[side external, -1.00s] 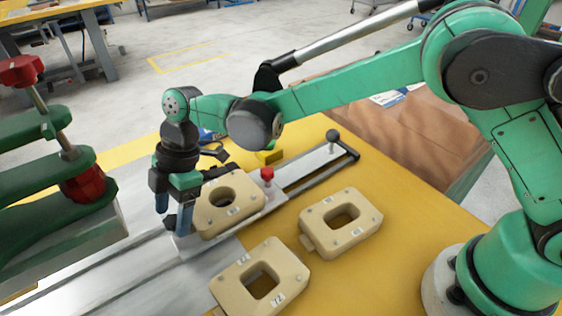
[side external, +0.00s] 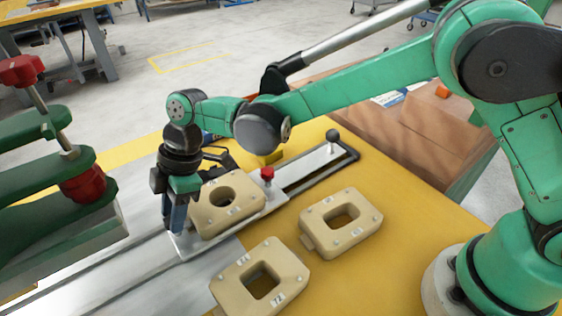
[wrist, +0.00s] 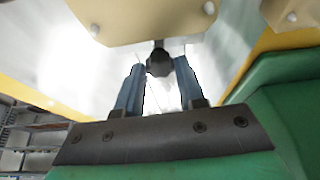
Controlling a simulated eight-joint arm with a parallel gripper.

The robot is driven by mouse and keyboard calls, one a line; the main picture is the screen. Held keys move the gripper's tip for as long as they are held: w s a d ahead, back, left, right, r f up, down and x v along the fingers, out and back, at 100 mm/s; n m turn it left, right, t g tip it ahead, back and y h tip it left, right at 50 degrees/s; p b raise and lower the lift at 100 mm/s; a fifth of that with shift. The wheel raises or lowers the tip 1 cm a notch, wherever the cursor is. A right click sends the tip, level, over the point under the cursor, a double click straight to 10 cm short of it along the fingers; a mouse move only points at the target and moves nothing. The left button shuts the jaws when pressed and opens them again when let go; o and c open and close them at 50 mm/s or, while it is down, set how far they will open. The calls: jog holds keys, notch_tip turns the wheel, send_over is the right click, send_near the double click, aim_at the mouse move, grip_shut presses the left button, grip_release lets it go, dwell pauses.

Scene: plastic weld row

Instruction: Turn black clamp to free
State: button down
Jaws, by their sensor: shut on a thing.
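My gripper (side external: 174,218) points down at the left end of a beige block with a round hole (side external: 226,203), which sits on a metal slide plate (side external: 188,247). In the wrist view, my gripper (wrist: 160,70) has its two blue fingers on either side of a dark knob, the black clamp (wrist: 159,62), and is shut on it. The clamp is under the edge of a beige block in that view. In the side view the fingers overlap and hide most of the clamp, so its angle cannot be told.
Two more beige blocks with squarish holes (side external: 341,226) (side external: 260,279) lie to the right and in front. A red knob (side external: 267,175) stands beside the held block, and a black ball knob (side external: 332,136) stands at the slide's far end. A green press with red knobs (side external: 60,185) stands left.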

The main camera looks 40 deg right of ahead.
jog(key=m+t, duration=0.1)
jog(key=m, duration=0.3)
jog(key=shift+s+t, duration=0.2)
jog(key=shift+t, duration=0.2)
jog(key=m+t+h, duration=0.1)
jog(key=m, duration=0.3)
jog(key=shift+s+a, duration=0.1)
jog(key=shift+s, duration=0.05)
jog(key=m+t+h, duration=0.1)
jog(key=m, duration=0.2)
jog(key=shift+s+a+m, duration=0.1)
jog(key=shift+m, duration=0.2)
jog(key=m, duration=0.2)
jog(key=m+h, duration=0.1)
jog(key=m, duration=0.1)
jog(key=shift+a+t+h, duration=0.1)
jog(key=shift+t+h, duration=0.2)
jog(key=shift+m, duration=0.4)
jog(key=c, duration=0.5)
grip_release()
jog(key=shift+c, duration=0.2)
